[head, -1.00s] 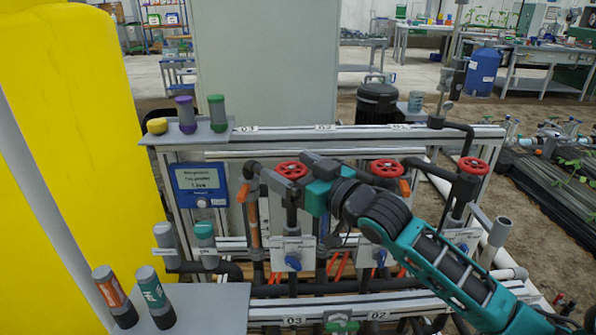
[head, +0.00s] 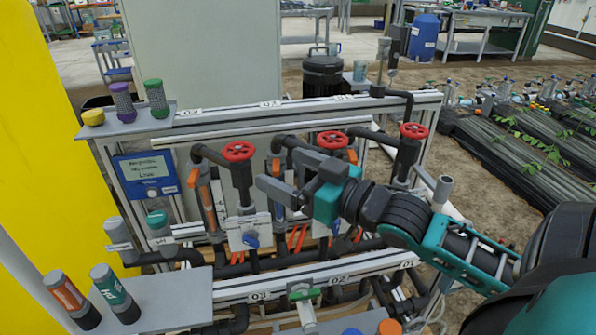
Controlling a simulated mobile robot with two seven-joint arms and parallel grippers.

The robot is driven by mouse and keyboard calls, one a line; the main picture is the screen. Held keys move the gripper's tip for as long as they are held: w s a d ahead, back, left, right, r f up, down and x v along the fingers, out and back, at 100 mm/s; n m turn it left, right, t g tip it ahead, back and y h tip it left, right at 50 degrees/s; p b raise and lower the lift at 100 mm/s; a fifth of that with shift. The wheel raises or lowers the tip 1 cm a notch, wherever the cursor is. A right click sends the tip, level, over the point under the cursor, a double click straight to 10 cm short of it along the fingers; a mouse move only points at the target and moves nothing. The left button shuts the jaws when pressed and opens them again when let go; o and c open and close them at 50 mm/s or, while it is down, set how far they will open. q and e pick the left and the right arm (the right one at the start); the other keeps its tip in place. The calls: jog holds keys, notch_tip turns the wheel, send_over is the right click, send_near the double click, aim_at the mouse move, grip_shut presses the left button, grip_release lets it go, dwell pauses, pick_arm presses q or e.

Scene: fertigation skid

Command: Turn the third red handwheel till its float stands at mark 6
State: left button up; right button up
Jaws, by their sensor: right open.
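Three red handwheels stand in a row on the pipe rack. The left one (head: 238,151), at the end of the rail marked 03, is the third. The middle one (head: 332,140) stands behind my gripper, and the right one (head: 413,131) is farther right. My right gripper (head: 279,171) is open and empty, its fingers pointing left, a little right of and below the third wheel in the picture, apart from it. An orange-marked tube (head: 206,204) stands left of the third wheel's pipe. The float and its marks are too small to read. My left gripper is out of view.
A blue display panel (head: 150,178) is at the rack's left. Bottles stand on the upper shelf (head: 120,130) and lower shelf (head: 165,298). A yellow tank (head: 40,170) is at far left.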

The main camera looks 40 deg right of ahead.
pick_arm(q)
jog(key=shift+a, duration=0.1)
pick_arm(e)
jog(key=shift+v, duration=0.8)
dwell(0.8)
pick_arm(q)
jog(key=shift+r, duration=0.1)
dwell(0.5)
pick_arm(e)
notch_tip(320, 180, down, 9)
jog(key=s+m+g+h+p, duration=0.1)
jog(key=s+g+h+p, duration=0.15)
jog(key=p, duration=0.35)
pick_arm(q)
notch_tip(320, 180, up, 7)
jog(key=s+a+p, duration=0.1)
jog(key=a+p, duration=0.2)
jog(key=p, duration=0.2)
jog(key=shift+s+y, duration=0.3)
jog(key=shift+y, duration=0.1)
pick_arm(e)
jog(key=s+a+f+g, duration=0.4)
jog(key=s+a+f, duration=0.2)
jog(key=a+f, duration=0.4)
jog(key=shift+a+n, duration=0.3)
jog(key=shift+a, duration=0.3)
